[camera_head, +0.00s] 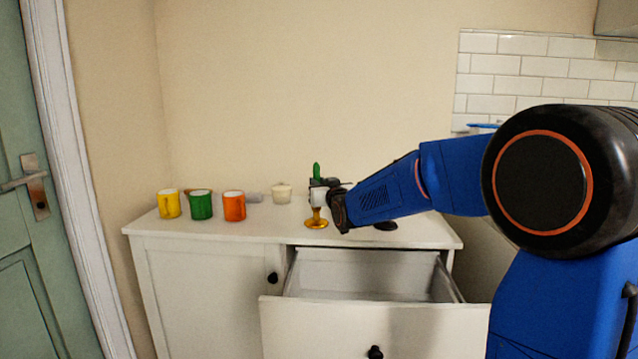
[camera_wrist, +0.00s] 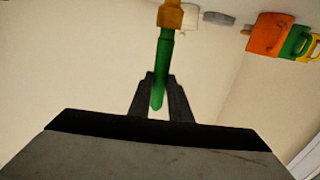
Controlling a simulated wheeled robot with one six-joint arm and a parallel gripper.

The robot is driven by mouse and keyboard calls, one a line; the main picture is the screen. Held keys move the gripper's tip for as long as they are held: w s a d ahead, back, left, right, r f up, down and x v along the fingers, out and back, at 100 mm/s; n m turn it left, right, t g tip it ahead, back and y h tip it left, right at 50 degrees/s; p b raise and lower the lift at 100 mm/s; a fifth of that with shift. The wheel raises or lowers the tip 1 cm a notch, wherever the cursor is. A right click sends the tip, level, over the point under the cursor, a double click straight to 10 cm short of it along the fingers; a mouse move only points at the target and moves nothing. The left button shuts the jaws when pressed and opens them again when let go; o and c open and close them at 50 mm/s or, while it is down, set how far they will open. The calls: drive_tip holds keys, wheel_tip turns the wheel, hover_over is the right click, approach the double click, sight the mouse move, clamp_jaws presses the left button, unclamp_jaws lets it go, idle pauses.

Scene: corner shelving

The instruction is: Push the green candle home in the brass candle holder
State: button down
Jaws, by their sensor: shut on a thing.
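The brass candle holder (camera_head: 316,223) stands upright on the white cabinet top. The green candle (camera_head: 316,170) stands upright above it, its pointed tip showing over my gripper (camera_head: 318,188). My gripper reaches in from the right and is shut on the candle. In the wrist view, seen upside down, the candle (camera_wrist: 162,65) runs between the two dark fingers (camera_wrist: 160,98). Its lower end meets the cup of the holder (camera_wrist: 170,15). How deep it sits in the cup I cannot tell. In the head view the gripper hides the middle of the candle.
Yellow (camera_head: 169,204), green (camera_head: 200,205) and orange (camera_head: 234,206) mugs stand left on the cabinet top (camera_head: 275,231). A pale cup (camera_head: 281,194) and a small grey thing (camera_head: 254,198) are behind. A dark item (camera_head: 385,226) lies right. The drawer (camera_head: 374,318) below is open.

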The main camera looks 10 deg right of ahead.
drive_tip(key=shift+f, duration=0.6)
drive_tip(key=c, duration=1.6)
unclamp_jaws()
drive_tip(key=shift+o, duration=0.2)
drive_tip(key=s+d, duration=0.1)
drive_tip(key=s, duration=1.6)
drive_tip(key=shift+s+d, duration=0.15)
drive_tip(key=shift+d, duration=0.2)
